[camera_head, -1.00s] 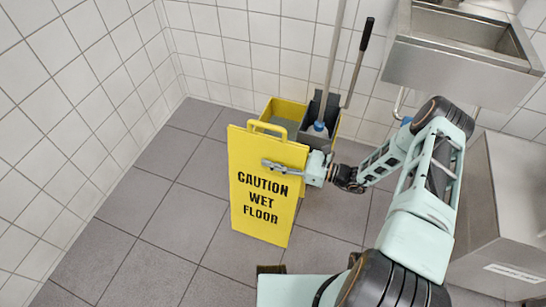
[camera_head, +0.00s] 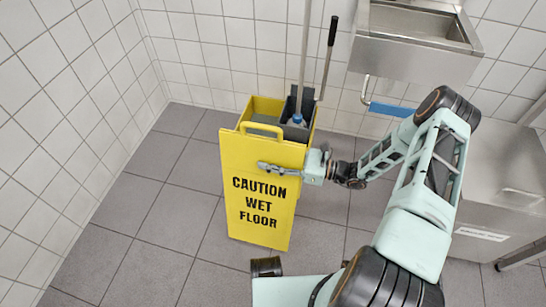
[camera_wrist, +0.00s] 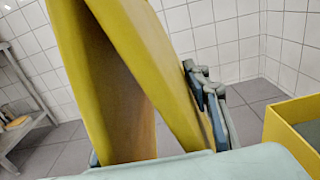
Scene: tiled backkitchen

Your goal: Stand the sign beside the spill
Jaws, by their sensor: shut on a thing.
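The yellow sign (camera_head: 262,215), lettered "CAUTION WET FLOOR", is upright with its handle at the top, in the middle of the head view. My gripper (camera_head: 277,169) is shut on the sign just below its handle, with one finger lying across the front face. In the wrist view, the sign's two panels (camera_wrist: 150,65) show close up and edge-on, with a dark gap between them. A gripper finger (camera_wrist: 207,95) lies against the right panel. I cannot tell whether the sign's foot touches the floor. No spill is visible in these frames.
A yellow mop bucket (camera_head: 262,104) with handles rising from it stands just behind the sign, near the tiled wall. A steel sink (camera_head: 415,45) and a steel cabinet (camera_head: 500,185) are at the right. Grey floor (camera_head: 150,225) at the left is clear.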

